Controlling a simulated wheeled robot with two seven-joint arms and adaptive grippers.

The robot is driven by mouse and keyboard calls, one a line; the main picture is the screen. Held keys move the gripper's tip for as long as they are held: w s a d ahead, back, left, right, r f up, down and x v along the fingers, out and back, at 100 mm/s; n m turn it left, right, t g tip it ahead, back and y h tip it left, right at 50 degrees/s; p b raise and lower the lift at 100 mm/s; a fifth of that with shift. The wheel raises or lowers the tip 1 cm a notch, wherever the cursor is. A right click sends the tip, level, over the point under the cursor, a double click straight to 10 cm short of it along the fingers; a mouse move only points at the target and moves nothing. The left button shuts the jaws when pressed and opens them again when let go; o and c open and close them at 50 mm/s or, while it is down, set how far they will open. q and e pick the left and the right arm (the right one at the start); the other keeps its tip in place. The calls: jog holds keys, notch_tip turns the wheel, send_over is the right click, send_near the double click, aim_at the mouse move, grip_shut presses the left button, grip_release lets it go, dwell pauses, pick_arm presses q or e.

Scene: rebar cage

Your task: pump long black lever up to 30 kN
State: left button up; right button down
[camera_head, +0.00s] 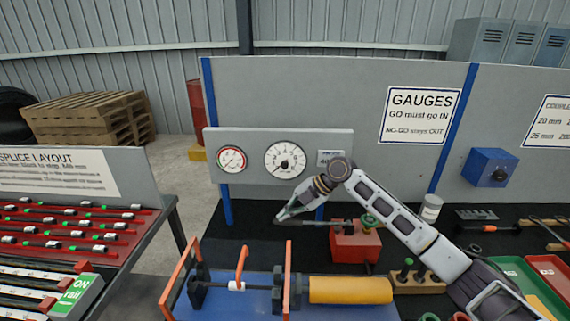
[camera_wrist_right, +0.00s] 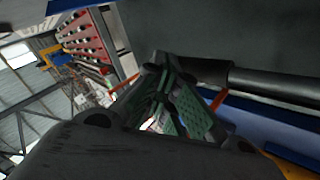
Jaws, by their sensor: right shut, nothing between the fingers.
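The red pump (camera_head: 350,245) stands on the black bench mat, and its long black lever (camera_head: 318,222) reaches out to the left, about level. My right gripper (camera_head: 284,213) is at the lever's far left end, with its fingers shut and nothing between them. In the right wrist view the green-padded fingers (camera_wrist_right: 183,108) are close by the thick dark lever grip (camera_wrist_right: 275,84); whether they touch cannot be told. The large white dial gauge (camera_head: 284,159) has its needle near the lower left, its numbers too small to read. My left gripper is out of view.
A small red-rimmed gauge (camera_head: 231,159) is beside the large one. In front stands a blue-based press frame with orange bars (camera_head: 289,277) and a yellow cylinder (camera_head: 350,290). A wooden block with pegs (camera_head: 415,284) is right of the pump. The splice table (camera_head: 130,262) is left.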

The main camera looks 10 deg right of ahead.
jog(key=shift+f, duration=0.15)
